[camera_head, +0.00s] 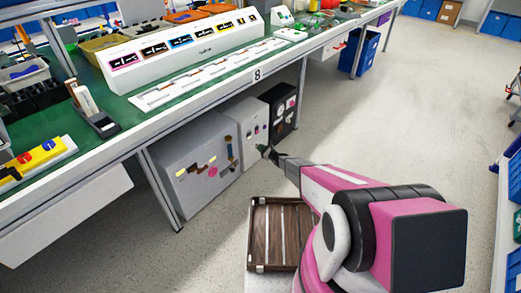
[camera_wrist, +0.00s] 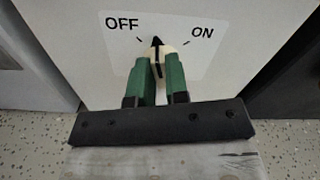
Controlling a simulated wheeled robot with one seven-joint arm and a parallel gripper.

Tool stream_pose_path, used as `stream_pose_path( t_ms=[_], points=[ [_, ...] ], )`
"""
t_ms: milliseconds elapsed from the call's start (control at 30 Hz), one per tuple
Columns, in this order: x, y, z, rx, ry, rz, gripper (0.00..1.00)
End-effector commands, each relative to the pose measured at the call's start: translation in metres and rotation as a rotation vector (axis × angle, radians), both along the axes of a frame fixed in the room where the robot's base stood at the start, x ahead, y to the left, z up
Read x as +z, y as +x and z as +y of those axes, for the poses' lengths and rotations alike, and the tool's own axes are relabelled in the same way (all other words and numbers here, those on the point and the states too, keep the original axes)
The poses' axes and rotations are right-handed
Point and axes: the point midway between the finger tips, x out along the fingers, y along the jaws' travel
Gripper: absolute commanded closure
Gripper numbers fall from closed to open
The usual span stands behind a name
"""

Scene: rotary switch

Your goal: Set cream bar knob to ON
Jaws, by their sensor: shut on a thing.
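The cream bar knob (camera_wrist: 157,48) sits on a white panel (camera_wrist: 200,62) in the wrist view. Its black arrow points almost straight up, between the OFF and ON marks and leaning slightly towards OFF on the left. ON is printed on the right. My gripper (camera_wrist: 159,66) has its two green fingers shut on the knob, one on each side. The fingers hide the lower part of the knob. In the head view, my gripper (camera_head: 265,152) is at the front of a white box (camera_head: 247,122) under the bench; the knob itself is too small to tell there.
A larger grey box (camera_head: 195,165) with several fittings stands to the left, and a black box (camera_head: 283,103) to the right. The green-topped workbench (camera_head: 130,145) is above them. A brown slatted crate (camera_head: 268,235) is near my arm. Open floor (camera_head: 400,110) lies to the right.

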Motion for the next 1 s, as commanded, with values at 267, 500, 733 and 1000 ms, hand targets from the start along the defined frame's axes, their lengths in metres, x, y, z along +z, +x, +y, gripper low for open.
stream_pose_path(
  t_ms=[267,500,733,1000],
  points=[
    [-0.0005,0.0006,-0.0016,0.0,0.161,0.208,1.0],
    [-0.0008,0.0016,-0.0025,0.0,0.301,0.388,1.0],
    [-0.0013,0.0025,-0.0033,0.0,0.432,0.555,1.0],
    [-0.002,0.003,-0.0041,-0.001,0.556,0.715,1.0]
  ],
)
